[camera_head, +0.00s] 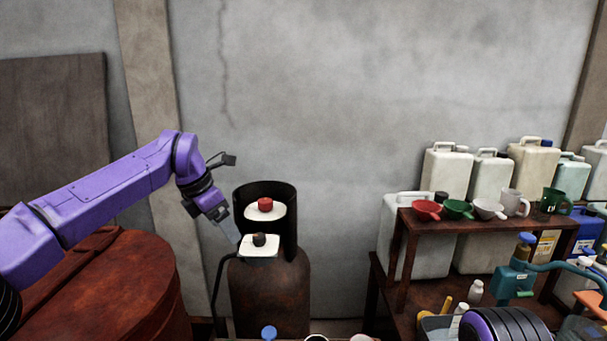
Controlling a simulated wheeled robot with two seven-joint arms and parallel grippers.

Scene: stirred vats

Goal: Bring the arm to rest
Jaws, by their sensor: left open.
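My purple left arm (115,190) comes in from the left, over a reddish-brown lidded vat. Its gripper (230,232) points down and right, open and empty. Its fingertips are close to the left side of a gas cylinder (270,300) with a dark collar, near a white-and-black fitting (259,246); I cannot tell whether they touch it. Part of my right arm (505,325) shows at the bottom right edge. The right gripper is not in view.
The vat (115,285) fills the lower left. A dark hose (218,290) hangs beside the cylinder. A wooden shelf (480,222) at right bears cups and bowls, with several jerrycans (447,172) behind. The wall (330,90) above the cylinder is clear.

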